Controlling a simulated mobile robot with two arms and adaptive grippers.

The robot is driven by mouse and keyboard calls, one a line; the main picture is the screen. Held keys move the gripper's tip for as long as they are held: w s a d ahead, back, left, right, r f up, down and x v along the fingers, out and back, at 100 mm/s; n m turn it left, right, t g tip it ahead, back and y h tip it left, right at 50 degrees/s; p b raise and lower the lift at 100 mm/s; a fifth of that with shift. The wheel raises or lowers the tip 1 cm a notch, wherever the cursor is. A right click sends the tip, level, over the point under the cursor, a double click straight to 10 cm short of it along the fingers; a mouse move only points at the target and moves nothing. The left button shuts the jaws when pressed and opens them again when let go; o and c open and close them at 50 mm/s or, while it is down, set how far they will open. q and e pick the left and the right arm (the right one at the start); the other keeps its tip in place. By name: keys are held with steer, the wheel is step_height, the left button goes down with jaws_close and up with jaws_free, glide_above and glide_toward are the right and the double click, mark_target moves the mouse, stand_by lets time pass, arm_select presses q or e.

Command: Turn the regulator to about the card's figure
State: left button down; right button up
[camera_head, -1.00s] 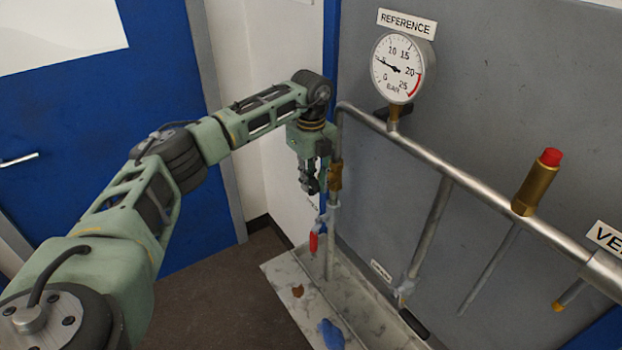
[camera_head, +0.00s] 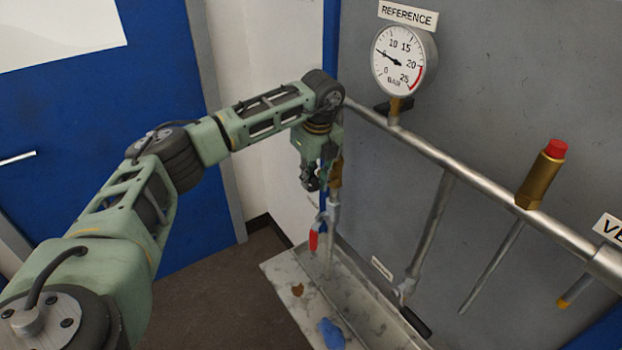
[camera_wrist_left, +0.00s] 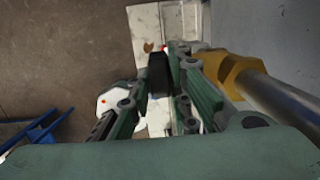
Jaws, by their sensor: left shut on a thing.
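The regulator is a brass body (camera_head: 336,172) on the vertical pipe at the left end of the pipework. It shows larger at the right in the left wrist view (camera_wrist_left: 232,72). My left gripper (camera_head: 311,178) is right beside it, shut on its dark knob (camera_wrist_left: 158,74); the fingers hide much of the knob. The round REFERENCE gauge (camera_head: 399,60) has a white dial marked 0 to 25 bar, with its needle near 5. I cannot make out a card with a figure. My right gripper is not in view.
A horizontal steel pipe (camera_head: 440,157) runs along the grey panel, carrying a red-capped brass valve (camera_head: 541,175). A red-handled tap (camera_head: 314,239) hangs below my gripper. A pale tray (camera_head: 290,272) with a blue rag (camera_head: 330,333) lies beneath. A blue door (camera_head: 70,140) stands left.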

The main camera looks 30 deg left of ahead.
arm_select(q)
steer(key=y+b, duration=0.1)
steer(key=b, duration=0.1)
steer(key=t+y+b, duration=0.1)
steer(key=y+b, duration=0.1)
steer(key=b, duration=0.1)
steer(key=d+f+t+y+b, duration=0.1)
steer(key=y+b, duration=0.1)
steer(key=b, duration=0.1)
steer(key=shift+s, duration=0.15)
steer(key=shift+t+y+b, duration=0.3)
steer(key=shift+y+b, duration=0.25)
steer(key=shift+y, duration=0.15)
steer(key=shift+s+d+r+t+y, duration=0.15)
steer(key=shift+t+y, duration=0.25)
steer(key=shift+y, duration=0.3)
steer(key=shift+d+t+y+p, duration=0.1)
steer(key=shift+t+y+p, duration=0.2)
steer(key=shift+y+p, duration=0.55)
steer(key=shift+f+t+y+p, duration=0.25)
steer(key=shift+t+y+p, duration=0.15)
steer(key=shift+y+p, duration=0.6)
steer(key=shift+f, duration=0.1)
steer(key=c, duration=1.9)
jaws_free()
